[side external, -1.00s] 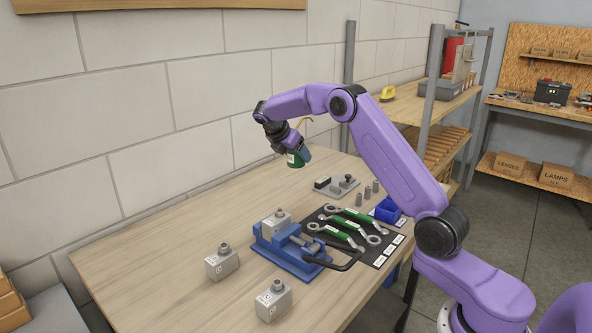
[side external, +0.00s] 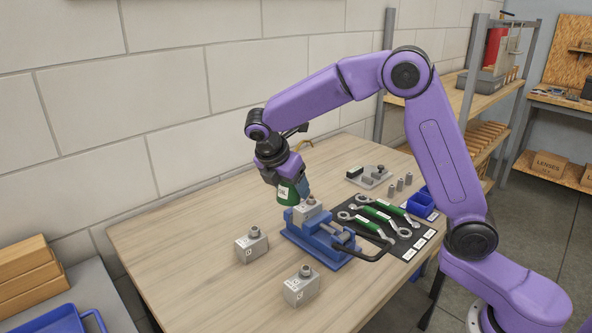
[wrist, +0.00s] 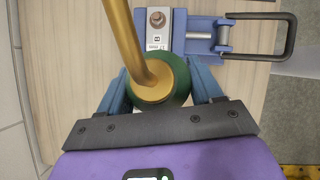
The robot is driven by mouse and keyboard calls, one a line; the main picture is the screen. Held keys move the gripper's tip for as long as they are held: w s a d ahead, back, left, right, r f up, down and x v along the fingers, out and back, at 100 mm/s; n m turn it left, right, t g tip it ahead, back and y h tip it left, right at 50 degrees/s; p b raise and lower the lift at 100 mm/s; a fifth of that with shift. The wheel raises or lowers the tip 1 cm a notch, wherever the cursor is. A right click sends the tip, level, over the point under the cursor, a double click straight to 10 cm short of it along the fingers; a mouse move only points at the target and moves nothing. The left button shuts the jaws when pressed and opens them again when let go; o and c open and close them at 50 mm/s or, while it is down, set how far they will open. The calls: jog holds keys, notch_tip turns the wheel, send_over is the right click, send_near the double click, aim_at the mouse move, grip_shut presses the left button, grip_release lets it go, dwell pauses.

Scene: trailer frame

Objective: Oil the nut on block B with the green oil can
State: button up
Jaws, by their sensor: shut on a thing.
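My gripper (side external: 290,186) is shut on the green oil can (side external: 286,195) and holds it above the table, just behind and left of the blue vise (side external: 318,243). In the wrist view the can (wrist: 180,84) sits between the fingers, its gold spout (wrist: 122,35) running up past the top edge, so its tip is out of that view. A grey block (wrist: 181,24) is clamped in the vise; its label seems to read B. A brownish nut (wrist: 157,18) sits on it, just right of the spout. The block also shows in the side view (side external: 307,211).
Two more grey blocks with nuts stand loose, one left of the vise (side external: 252,246) and one in front (side external: 301,288). The vise's dark handle (side external: 372,254) sticks out right. Green wrenches lie on a black mat (side external: 408,246), by a blue bin (side external: 420,202). The table's left is clear.

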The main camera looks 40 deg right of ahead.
aim_at(284, 189)
jog(key=f, duration=0.4)
jog(key=shift+s+a+f, duration=0.2)
jog(key=shift+f, duration=0.45)
jog(key=shift+s+a+f+g+y, duration=0.1)
jog(key=shift+a+f+g+y, duration=0.1)
jog(key=shift+f+y, duration=0.3)
jog(key=shift+a+f+g+y, duration=0.1)
jog(key=shift+a+f+y, duration=0.1)
jog(key=shift+y, duration=0.5)
jog(key=shift+a+y, duration=0.15)
jog(key=shift+y, duration=0.25)
jog(key=shift+a+r+g+y, duration=0.2)
jog(key=shift+r+y, duration=0.15)
jog(key=shift+y, duration=0.5)
jog(key=shift+a+r+g+y, duration=0.1)
jog(key=shift+r+g+y, duration=0.15)
jog(key=shift+y, duration=0.6)
jog(key=shift+r, duration=0.1)
notch_tip(284, 189, up, 3)
jog(key=t+h, duration=0.1)
jog(key=h, duration=0.2)
jog(key=shift+h, duration=0.3)
jog(key=shift+d+r+h, duration=0.1)
jog(key=shift+r+h, duration=0.4)
jog(key=shift+h, duration=0.2)
